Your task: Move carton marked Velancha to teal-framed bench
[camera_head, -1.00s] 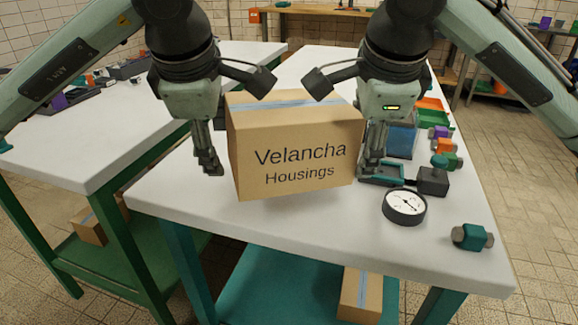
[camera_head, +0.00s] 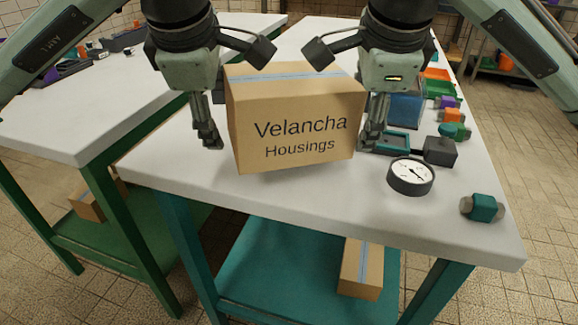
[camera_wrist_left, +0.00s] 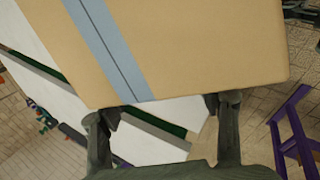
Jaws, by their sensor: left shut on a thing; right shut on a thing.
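The Velancha carton (camera_head: 296,128), brown with blue tape and marked "Velancha Housings", is upright between my two grippers over the teal-framed bench. A soft shadow lies under it; I cannot tell whether its bottom touches the white top (camera_head: 300,205). My left gripper (camera_head: 209,135) is shut on the carton's left side, its exact contact unclear. My right gripper (camera_head: 372,138) is shut on the right side, partly hidden by the carton. The left wrist view shows the carton's taped face (camera_wrist_left: 200,45) just beyond the left fingers (camera_wrist_left: 165,115).
A gauge (camera_head: 411,175), a green-and-grey fitting (camera_head: 483,207), a dark block (camera_head: 440,151) and a blue bin (camera_head: 406,110) stand right of the carton. Another carton (camera_head: 360,268) is on the lower teal shelf. A green-framed bench (camera_head: 90,125) adjoins at left. The front strip is clear.

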